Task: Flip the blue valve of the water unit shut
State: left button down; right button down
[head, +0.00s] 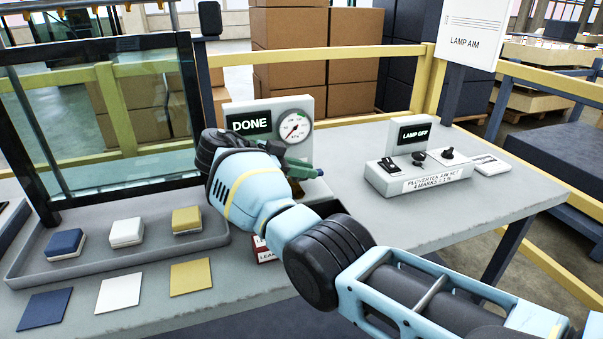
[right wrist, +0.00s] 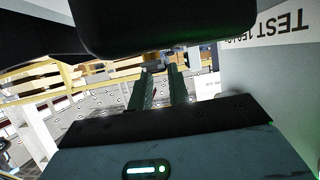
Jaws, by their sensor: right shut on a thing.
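The water unit (head: 305,106) stands at the back of the table in the head view, with a screen (head: 249,124) reading DONE and a round gauge (head: 294,126). My right gripper (head: 312,172) is in front of its lower part and hides much of it. In the right wrist view the two dark fingers (right wrist: 158,78) are close together, with a small greyish piece between their tips, apparently the valve's handle. No blue of the valve can be made out. My left gripper is not in view.
A lamp box (head: 418,180) reading LAMP OFF stands to the right. A grey tray (head: 130,262) with blue, white and yellow blocks lies at left, with coloured squares in front. A glass-panelled frame (head: 105,110) stands behind it. The table's right part is mostly clear.

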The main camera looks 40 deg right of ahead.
dwell(0.3)
jog(key=c, duration=1.3)
grip_release()
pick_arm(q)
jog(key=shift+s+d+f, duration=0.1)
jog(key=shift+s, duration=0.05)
